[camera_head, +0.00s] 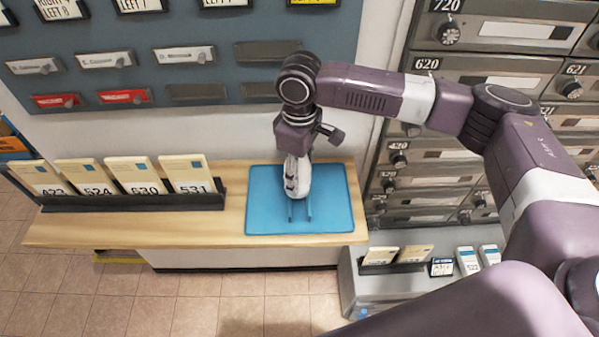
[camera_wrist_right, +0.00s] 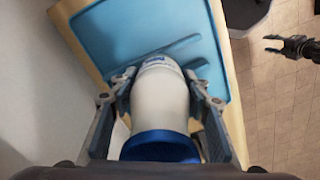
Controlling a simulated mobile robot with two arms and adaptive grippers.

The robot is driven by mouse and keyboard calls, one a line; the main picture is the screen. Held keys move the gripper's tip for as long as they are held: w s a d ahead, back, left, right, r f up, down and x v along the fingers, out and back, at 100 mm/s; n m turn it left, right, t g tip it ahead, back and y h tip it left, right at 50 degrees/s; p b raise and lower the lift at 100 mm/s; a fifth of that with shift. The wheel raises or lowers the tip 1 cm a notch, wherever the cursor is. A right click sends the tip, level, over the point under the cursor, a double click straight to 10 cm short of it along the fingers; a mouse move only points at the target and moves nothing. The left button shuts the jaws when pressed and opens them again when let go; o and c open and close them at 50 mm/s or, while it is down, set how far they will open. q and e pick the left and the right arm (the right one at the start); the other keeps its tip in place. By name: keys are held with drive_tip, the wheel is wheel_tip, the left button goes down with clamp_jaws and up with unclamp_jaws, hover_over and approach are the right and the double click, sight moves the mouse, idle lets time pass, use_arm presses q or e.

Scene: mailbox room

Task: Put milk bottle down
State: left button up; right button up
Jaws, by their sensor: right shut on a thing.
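My right gripper (camera_wrist_right: 158,84) is shut on the white milk bottle (camera_wrist_right: 160,98), with a finger on each side of it. In the wrist view the bottle's blue cap (camera_wrist_right: 160,146) is near the camera and its far end points at the blue mat (camera_wrist_right: 105,35). In the head view the right gripper (camera_head: 297,182) and the bottle are over the blue mat (camera_head: 335,215) on the wooden counter. I cannot tell whether the bottle touches the mat. My left gripper (camera_wrist_right: 290,46) shows at the right of the wrist view, open and empty over the floor.
A dark rack (camera_head: 140,202) with several numbered cards stands on the counter (camera_head: 120,228) left of the mat. A wall panel (camera_head: 240,25) is behind, metal mailboxes (camera_head: 440,145) at right. A low grey unit (camera_head: 390,292) with cards stands below right. The mat looks otherwise clear.

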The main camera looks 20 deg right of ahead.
drive_tip(key=shift+r, duration=0.1)
drive_tip(key=o, duration=1.7)
drive_tip(key=shift+c, duration=0.2)
